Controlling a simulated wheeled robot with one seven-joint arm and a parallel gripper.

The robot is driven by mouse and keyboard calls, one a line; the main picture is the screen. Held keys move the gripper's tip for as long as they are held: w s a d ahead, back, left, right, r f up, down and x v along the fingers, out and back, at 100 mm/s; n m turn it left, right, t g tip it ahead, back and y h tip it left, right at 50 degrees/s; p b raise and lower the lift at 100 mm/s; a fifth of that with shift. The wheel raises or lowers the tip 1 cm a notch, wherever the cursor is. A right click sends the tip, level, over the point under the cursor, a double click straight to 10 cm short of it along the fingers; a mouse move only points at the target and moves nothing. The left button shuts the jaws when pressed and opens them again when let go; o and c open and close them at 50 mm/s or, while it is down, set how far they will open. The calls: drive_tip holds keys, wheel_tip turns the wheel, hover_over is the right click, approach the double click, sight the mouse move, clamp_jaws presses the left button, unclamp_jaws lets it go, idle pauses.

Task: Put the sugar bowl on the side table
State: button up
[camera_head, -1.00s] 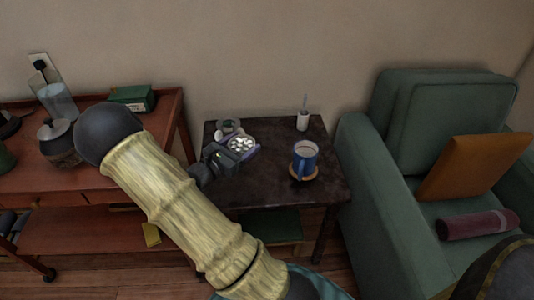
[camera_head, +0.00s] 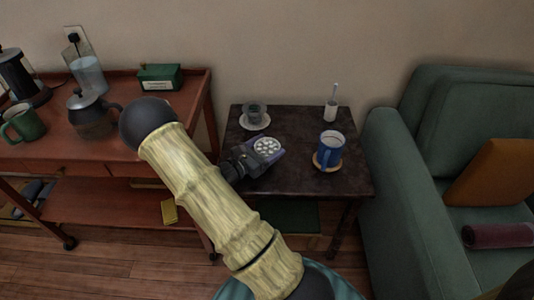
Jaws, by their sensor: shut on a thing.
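The sugar bowl (camera_head: 268,148), purple-grey with pale lumps showing in its round top, is over the left half of the dark side table (camera_head: 299,182). My gripper (camera_head: 247,160) is shut on the bowl's near left side. Its fingertips are small and partly hidden against the bowl. I cannot tell whether the bowl's base touches the tabletop or is slightly above it. The bowl stands apart from the cup behind it and the mug to its right.
On the side table are a grey cup on a saucer (camera_head: 254,124), a blue mug (camera_head: 330,147) on a coaster, and a white holder (camera_head: 330,112). A red-brown cart (camera_head: 110,145) stands left, a green armchair (camera_head: 410,190) right. Bare tabletop shows between bowl and mug.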

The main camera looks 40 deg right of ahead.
drive_tip(key=shift+f, duration=1.2)
drive_tip(key=shift+f+b, duration=0.2)
drive_tip(key=shift+b, duration=0.1)
drive_tip(key=o, duration=1.1)
drive_tip(key=shift+o, duration=0.2)
drive_tip(key=shift+r, duration=0.1)
drive_tip(key=shift+r, duration=0.15)
drive_tip(key=a+p, duration=0.1)
drive_tip(key=a, duration=0.3)
drive_tip(key=s+a+p, duration=0.1)
drive_tip(key=a, duration=0.3)
drive_tip(key=a+p, duration=0.1)
drive_tip(key=a, duration=0.3)
drive_tip(key=shift+s, duration=0.3)
